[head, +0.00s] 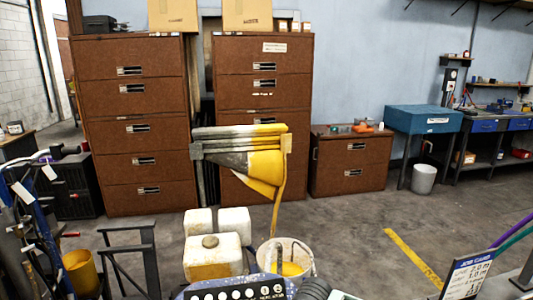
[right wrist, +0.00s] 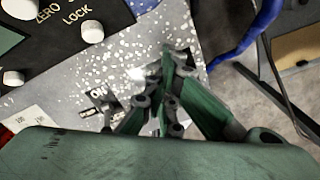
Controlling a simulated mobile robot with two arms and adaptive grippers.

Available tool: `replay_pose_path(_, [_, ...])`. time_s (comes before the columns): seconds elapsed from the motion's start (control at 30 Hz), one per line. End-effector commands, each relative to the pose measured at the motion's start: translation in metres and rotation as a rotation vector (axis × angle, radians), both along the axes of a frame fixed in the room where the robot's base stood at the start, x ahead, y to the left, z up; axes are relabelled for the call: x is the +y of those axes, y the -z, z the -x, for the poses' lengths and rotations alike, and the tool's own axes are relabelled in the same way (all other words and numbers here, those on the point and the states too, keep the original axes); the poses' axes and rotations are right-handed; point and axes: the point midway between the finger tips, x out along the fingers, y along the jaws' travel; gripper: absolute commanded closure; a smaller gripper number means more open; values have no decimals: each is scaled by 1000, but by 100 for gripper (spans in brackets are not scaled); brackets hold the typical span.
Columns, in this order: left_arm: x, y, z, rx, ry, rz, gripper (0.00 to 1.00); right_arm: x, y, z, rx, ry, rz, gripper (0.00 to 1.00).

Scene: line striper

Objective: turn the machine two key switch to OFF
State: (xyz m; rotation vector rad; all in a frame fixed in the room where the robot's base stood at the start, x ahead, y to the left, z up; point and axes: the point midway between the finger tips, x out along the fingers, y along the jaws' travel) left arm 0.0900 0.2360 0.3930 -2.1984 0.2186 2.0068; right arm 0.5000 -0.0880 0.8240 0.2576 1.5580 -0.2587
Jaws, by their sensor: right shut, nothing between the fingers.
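In the right wrist view my right gripper (right wrist: 163,82) is shut, with nothing seen between its green fingers. The key switch itself cannot be made out clearly; the fingers cover much of the panel beside the label. A black plate with white knobs, marked ZERO and LOCK (right wrist: 76,15), lies at the upper left. My left gripper is in neither view.
In the head view a control panel with white knobs (head: 237,294) shows at the bottom edge. Beyond it stand white-yellow jugs (head: 212,262) and a paint bucket (head: 296,250). Brown cabinets (head: 262,100) line the wall. A blue cable (right wrist: 240,40) loops beside the panel in the wrist view.

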Motion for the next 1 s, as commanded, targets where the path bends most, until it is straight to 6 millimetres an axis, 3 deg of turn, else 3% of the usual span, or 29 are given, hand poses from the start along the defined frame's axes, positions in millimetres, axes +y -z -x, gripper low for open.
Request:
replay_pose_path(0.27, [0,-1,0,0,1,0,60,2,-7,-3,3,-2,-3,100])
replay_pose_path(0.7, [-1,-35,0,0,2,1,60,1,-59,-5,-1,1,-2,100])
replay_pose_path(1.0, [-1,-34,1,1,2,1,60,0,-61,-5,0,2,-1,100])
